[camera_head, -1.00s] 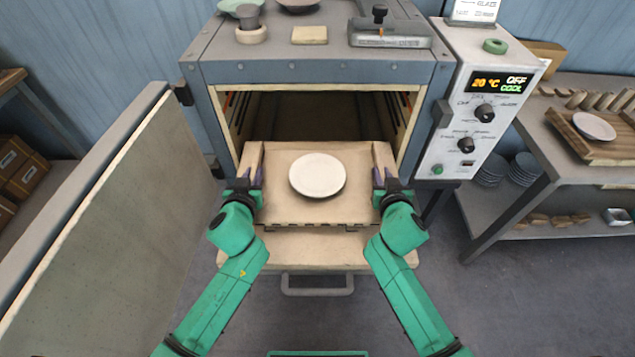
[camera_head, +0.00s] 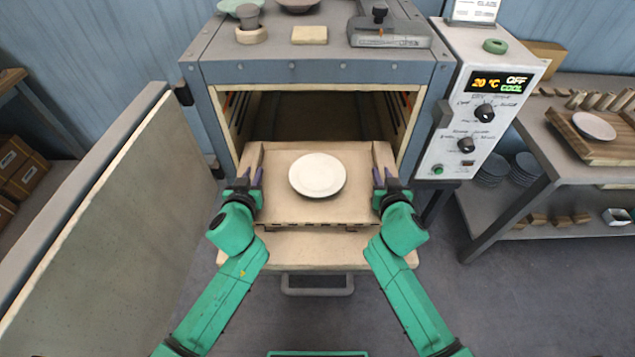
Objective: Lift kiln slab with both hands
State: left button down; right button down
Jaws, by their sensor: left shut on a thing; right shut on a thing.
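The kiln slab (camera_head: 318,210) is a flat beige board at the mouth of the open kiln, with raised strips along its left and right sides. A round white plate (camera_head: 317,175) lies on it, near the middle. My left gripper (camera_head: 250,183) is shut on the slab's left side. My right gripper (camera_head: 386,183) is shut on its right side. The fingertips are partly hidden at the slab's edges. I cannot tell whether the slab is clear of the surface beneath it.
The kiln (camera_head: 318,73) has a dark, open chamber behind the slab. Its door (camera_head: 110,215) stands open at the left. A control box (camera_head: 470,115) is on its right side. A pale ledge with a handle (camera_head: 317,285) is below the slab. A table (camera_head: 560,140) stands at the right.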

dwell(0.5)
